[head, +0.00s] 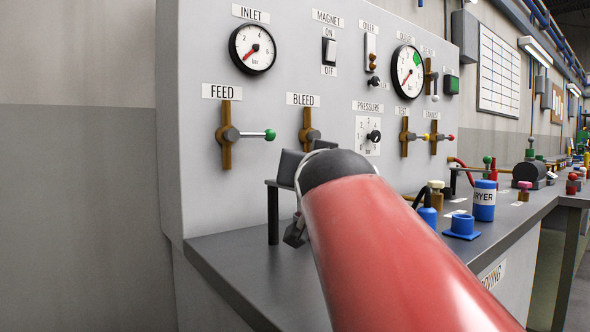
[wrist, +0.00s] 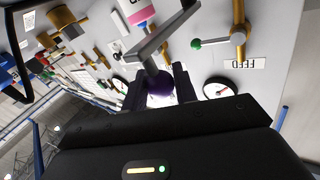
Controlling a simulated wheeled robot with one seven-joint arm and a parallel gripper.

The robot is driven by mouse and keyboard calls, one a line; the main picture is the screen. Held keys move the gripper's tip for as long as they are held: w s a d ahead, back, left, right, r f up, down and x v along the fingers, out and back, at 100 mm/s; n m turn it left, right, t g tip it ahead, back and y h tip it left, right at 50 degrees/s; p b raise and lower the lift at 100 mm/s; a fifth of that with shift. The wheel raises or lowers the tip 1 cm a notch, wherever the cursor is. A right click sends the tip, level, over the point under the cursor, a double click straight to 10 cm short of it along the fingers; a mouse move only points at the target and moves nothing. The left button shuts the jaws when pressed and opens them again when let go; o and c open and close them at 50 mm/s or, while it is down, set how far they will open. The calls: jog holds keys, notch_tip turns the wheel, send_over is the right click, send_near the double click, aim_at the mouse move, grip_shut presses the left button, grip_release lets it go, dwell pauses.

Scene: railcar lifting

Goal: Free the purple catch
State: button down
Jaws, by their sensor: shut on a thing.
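The purple catch (wrist: 160,82) is a dark purple round knob below a grey bracket (wrist: 160,42) in the wrist view. My gripper (wrist: 159,88) has its two dark fingers on either side of the knob and is shut on it. The fingers partly cover the knob. In the head view my red arm reaches in front of the panel, and the knob and fingertips are hidden there.
The grey panel (head: 187,130) carries the FEED valve (head: 227,136), the BLEED valve (head: 306,133) and gauges close by. A dark stand (head: 273,214) is beside my arm. The bench's front left (head: 250,270) is clear.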

jog(key=shift+a, duration=0.1)
dwell(0.3)
jog(key=c, duration=1.1)
grip_release()
jog(key=shift+c, duration=0.2)
jog(key=shift+s, duration=0.15)
jog(key=s+b, duration=0.1)
jog(key=s, duration=0.6)
jog(key=shift+s, duration=0.3)
jog(key=shift+s, duration=0.1)
